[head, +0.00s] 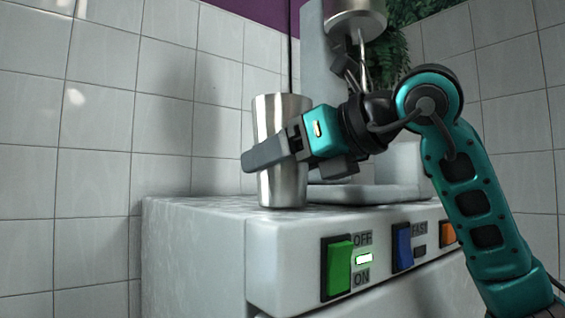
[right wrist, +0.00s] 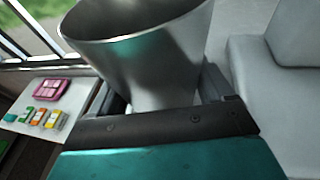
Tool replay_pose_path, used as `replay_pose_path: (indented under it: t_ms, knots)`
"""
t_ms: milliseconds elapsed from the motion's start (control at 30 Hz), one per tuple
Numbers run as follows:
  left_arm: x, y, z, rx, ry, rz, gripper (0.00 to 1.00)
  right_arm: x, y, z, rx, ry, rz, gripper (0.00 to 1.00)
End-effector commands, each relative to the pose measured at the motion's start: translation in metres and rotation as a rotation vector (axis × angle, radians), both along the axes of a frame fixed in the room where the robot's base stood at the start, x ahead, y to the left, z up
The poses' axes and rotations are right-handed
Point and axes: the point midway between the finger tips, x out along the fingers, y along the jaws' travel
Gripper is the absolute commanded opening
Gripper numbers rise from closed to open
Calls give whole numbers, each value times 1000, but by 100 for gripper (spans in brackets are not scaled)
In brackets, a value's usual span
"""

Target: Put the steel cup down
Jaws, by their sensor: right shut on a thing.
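The steel cup (head: 283,188) is upright at the left part of the white machine's flat top. Its base looks to be at or just above that top; I cannot tell whether it touches. My right gripper (head: 266,155) is shut around the middle of the cup, coming from the right, and its finger hides part of the cup's side. In the right wrist view the cup (right wrist: 150,60) stands between the two fingers, with its open rim toward the camera. My left gripper is not in view.
The white machine (head: 200,222) has a green switch (head: 338,268), a blue switch (head: 404,246) and an orange switch (head: 448,232) on its front. A mixer column with a whisk (head: 362,55) rises behind my gripper. Tiled wall (head: 100,130) stands behind. The top left of the cup is free.

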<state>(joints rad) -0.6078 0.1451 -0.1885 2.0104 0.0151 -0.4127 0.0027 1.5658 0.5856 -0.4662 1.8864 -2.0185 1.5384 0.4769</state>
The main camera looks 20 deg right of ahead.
Motion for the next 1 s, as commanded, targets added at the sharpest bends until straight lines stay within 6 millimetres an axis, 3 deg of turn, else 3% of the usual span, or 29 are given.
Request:
replay_pose_path:
  t_ms: [233, 267, 433, 800, 1000]
  knots:
    - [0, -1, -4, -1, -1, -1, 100, 0, 0, -3, 1, -4, 0, 38]
    - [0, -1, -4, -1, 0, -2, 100, 0, 0, -4, -1, -1, 0, 82]
    - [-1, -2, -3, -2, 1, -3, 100, 0, 0, -3, -1, -1, 0, 98]
    - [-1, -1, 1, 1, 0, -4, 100, -2, -1, 3, 0, -1, 0, 100]
    - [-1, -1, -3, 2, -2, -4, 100, -32, -21, 12, -1, -6, -3, 100]
